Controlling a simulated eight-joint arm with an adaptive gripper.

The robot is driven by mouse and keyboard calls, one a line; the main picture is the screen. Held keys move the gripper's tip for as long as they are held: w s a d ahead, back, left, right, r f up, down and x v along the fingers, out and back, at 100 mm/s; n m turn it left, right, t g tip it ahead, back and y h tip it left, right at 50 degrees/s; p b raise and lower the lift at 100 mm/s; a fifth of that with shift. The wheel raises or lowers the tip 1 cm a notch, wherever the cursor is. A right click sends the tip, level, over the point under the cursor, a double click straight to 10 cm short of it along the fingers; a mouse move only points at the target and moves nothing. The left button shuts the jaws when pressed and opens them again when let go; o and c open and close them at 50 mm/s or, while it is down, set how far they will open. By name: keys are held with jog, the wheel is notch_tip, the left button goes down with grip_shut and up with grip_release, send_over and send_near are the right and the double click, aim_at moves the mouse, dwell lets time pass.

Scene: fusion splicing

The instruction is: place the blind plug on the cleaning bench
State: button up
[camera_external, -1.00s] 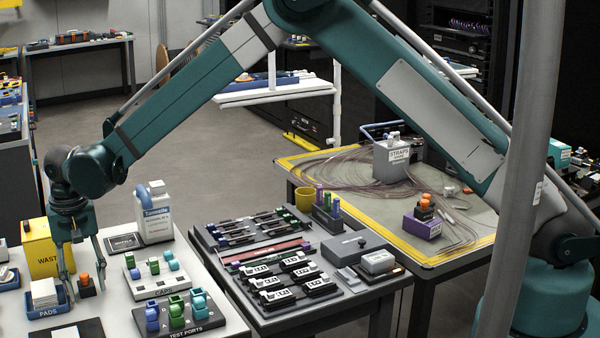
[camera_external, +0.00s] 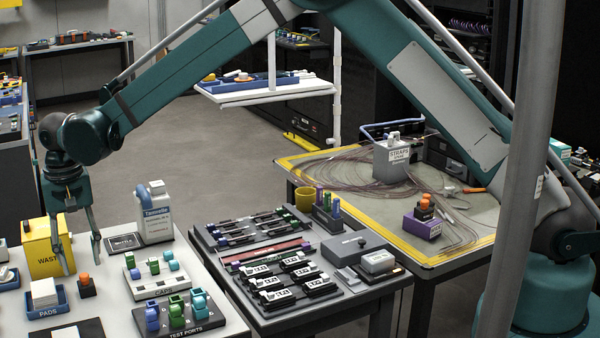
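The blind plug, which I take to be the small dark block with an orange top (camera_external: 86,286), stands upright on the white cleaning bench (camera_external: 108,322), between the pads tray and the caps block. My gripper (camera_external: 83,269) is above it with its two fingers spread apart and nothing between them. The fingertips appear to be higher than the orange top and clear of it.
A blue pads tray (camera_external: 47,310) and yellow waste bin (camera_external: 46,248) flank the plug on the left. To its right are the caps block (camera_external: 158,285), test ports (camera_external: 178,315) and a white dispenser bottle (camera_external: 155,220). A dark table with several tools (camera_external: 285,250) stands further right.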

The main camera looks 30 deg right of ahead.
aim_at(84, 276)
jog(key=shift+r, duration=2.55)
